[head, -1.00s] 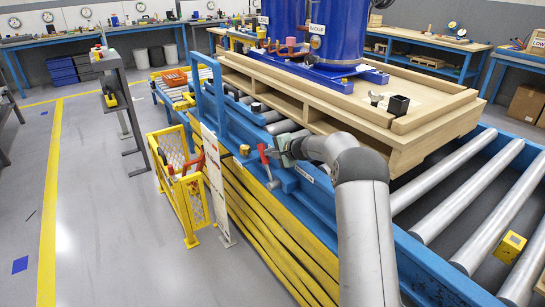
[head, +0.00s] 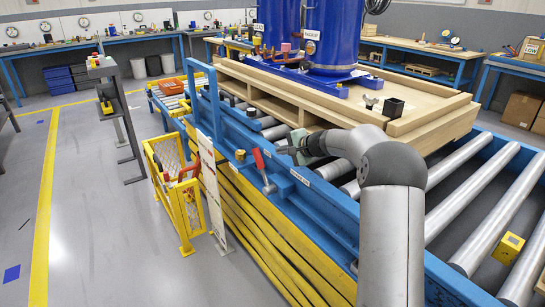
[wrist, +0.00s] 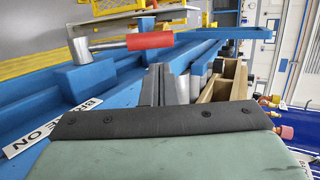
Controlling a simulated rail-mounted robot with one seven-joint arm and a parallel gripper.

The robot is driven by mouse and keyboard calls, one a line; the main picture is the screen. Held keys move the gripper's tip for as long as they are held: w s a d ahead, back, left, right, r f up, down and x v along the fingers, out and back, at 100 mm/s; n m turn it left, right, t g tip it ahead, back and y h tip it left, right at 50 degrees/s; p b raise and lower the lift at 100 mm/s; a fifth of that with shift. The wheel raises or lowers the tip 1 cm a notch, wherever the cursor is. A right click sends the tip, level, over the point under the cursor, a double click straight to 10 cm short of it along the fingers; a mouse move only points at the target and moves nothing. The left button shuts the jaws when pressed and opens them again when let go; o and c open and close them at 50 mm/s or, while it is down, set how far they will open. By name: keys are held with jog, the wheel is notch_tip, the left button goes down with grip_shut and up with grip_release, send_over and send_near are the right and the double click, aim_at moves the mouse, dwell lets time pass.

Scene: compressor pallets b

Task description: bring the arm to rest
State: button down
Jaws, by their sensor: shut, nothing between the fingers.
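My gripper (head: 291,150) is above the blue conveyor side rail in the head view, beside the pallet and just right of the red-handled lever (head: 260,160). Its dark fingers are together and empty; they also show in the wrist view (wrist: 166,86). The lever's red handle appears in the wrist view (wrist: 150,41), beyond the fingertips and apart from them. My arm reaches in from the lower right of the head view, bent at the elbow.
A wooden pallet (head: 432,122) with blue compressor tanks (head: 331,32) sits on the rollers close to my arm. The blue rail (head: 315,200) runs beneath my gripper. A yellow stand (head: 181,205) is at left. Floor left of it is open.

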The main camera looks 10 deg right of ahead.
jog(key=s+a+r+n+g+h+p, duration=0.1)
jog(key=s+a+r+n+g+p, duration=0.15)
jog(key=s, duration=0.55)
jog(key=s+a+r+n+g+p, duration=0.1)
jog(key=s+a+r+n+g, duration=0.15)
jog(key=s, duration=0.65)
jog(key=s+a+r+n+g+h+p, duration=0.15)
jog(key=s+a, duration=0.25)
jog(key=s, duration=0.4)
jog(key=s+d+n+g+h+p, duration=0.1)
jog(key=s+n+h+p, duration=0.1)
jog(key=s, duration=1.1)
jog(key=s+d+f+n+g+h+p, duration=0.1)
jog(key=s+d+n+g+h+p, duration=0.1)
jog(key=s, duration=1.2)
jog(key=shift+s+d+n+h+p, duration=0.15)
jog(key=shift+d+n+h+p, duration=0.2)
jog(key=shift+n+p, duration=0.45)
jog(key=shift+f, duration=0.1)
